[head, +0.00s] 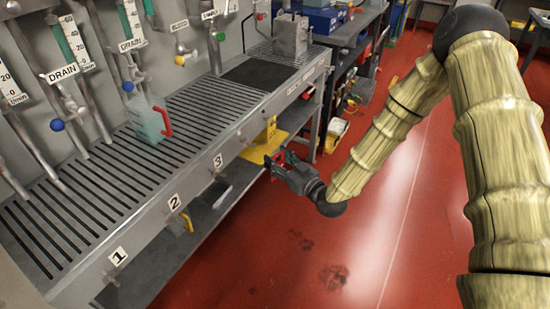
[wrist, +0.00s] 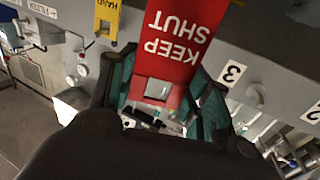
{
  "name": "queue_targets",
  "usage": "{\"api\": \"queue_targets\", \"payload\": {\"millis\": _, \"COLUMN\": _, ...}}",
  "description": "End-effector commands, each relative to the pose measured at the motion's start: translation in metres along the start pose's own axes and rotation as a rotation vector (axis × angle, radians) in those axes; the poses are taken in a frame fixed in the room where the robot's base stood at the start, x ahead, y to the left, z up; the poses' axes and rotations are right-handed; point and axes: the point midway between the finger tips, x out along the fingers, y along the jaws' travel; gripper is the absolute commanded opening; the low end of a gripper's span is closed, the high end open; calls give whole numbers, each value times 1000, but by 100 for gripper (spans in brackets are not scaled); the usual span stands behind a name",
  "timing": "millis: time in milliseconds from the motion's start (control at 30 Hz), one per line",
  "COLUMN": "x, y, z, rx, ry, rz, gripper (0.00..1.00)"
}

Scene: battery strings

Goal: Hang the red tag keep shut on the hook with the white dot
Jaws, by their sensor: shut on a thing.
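My gripper (head: 280,165) is shut on the red tag (wrist: 186,38), which reads KEEP SHUT and appears upside down in the wrist view. A square hole shows at the tag's end between the fingers (wrist: 160,92). In the head view only slivers of red show at the fingers. The gripper is in front of the bench's front face, right of label 3 (head: 217,161). A hook (head: 222,196) is below label 3, and it also shows in the wrist view (wrist: 256,95). I cannot make out a white dot on any hook.
A yellow tag (head: 186,222) hangs by label 2 (head: 174,202); label 1 (head: 118,256) is farther left. Another yellow item (head: 266,139) is behind my gripper. A jug with a red handle (head: 148,120) stands on the slatted bench top (head: 110,185). The red floor ahead is open.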

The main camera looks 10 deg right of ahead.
Motion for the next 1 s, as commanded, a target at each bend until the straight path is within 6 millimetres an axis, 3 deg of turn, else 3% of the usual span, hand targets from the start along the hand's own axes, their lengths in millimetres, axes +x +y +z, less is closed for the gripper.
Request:
{"api": "queue_targets", "payload": {"millis": 133, "x": 16, "y": 4, "z": -9, "rx": -2, "ry": 2, "rz": -52, "gripper": 29}}
{"api": "queue_targets", "payload": {"millis": 1000, "x": 49, "y": -5, "z": -10, "rx": 2, "ry": 1, "rz": -66, "gripper": 29}}
